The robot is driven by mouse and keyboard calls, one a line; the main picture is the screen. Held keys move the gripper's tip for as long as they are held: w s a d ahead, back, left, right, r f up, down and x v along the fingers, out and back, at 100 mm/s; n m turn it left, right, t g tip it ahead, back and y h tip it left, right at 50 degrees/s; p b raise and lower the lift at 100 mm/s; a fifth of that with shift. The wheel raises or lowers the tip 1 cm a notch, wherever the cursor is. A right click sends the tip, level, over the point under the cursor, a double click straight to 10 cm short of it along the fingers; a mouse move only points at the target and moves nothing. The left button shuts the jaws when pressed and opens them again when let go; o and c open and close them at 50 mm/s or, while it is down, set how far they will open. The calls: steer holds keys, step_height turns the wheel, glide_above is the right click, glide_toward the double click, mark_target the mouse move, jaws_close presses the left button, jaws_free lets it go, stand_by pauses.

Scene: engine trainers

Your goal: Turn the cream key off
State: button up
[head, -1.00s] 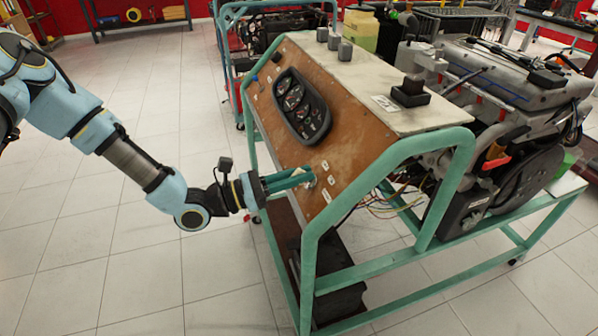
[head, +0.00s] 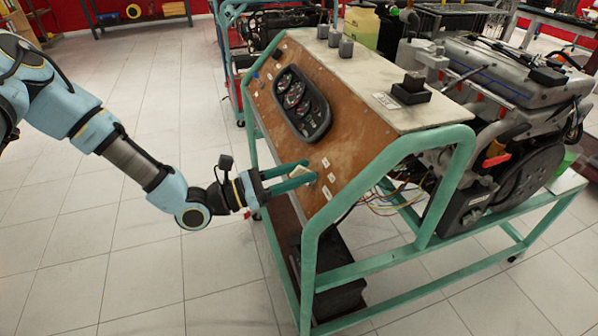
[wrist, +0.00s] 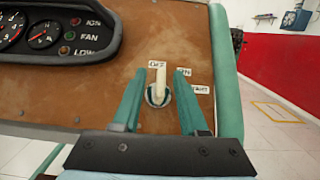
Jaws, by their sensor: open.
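The cream key (wrist: 160,78) stands out from a round switch (wrist: 157,96) on the brown panel (wrist: 120,78). In the wrist view its handle points straight up, at the OFF label (wrist: 157,64). The ON label (wrist: 183,71) and START label (wrist: 200,89) lie to its right. My gripper (wrist: 159,76) is open, one green finger on each side of the key.
A gauge cluster (head: 301,103) sits on the panel up and left of the switch. The green frame tube (head: 335,195) runs close to the right of the key. An engine (head: 500,80) stands behind the panel. The floor at left is clear.

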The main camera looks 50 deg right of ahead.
steer(key=b+v, duration=0.3)
steer(key=v, duration=0.7)
steer(key=shift+w+a, duration=0.2)
steer(key=shift+a, duration=0.15)
steer(key=shift+a+f, duration=0.1)
steer(key=w+a+m+t+y, duration=0.1)
steer(key=w+a+m+y, duration=0.2)
steer(key=a, duration=0.4)
steer(key=w+a+f+m+t+y, duration=0.1)
steer(key=a+m+y, duration=0.25)
steer(key=a, duration=0.25)
steer(key=w+a+m+t+y, duration=0.1)
steer(key=w+a+m+y, duration=0.2)
steer(key=a, duration=0.4)
steer(key=w+a+r+m+t+y, duration=0.1)
steer(key=w+a+r+t+y, duration=0.2)
steer(key=a, duration=0.6)
steer(key=w+a+r+m+t+y, duration=0.2)
steer(key=w+a+r+t, duration=0.3)
steer(key=w+a, duration=0.3)
steer(key=shift+a+r+t+y, duration=0.2)
steer(key=shift+a+t+y, duration=0.45)
steer(key=shift+a+t, duration=0.4)
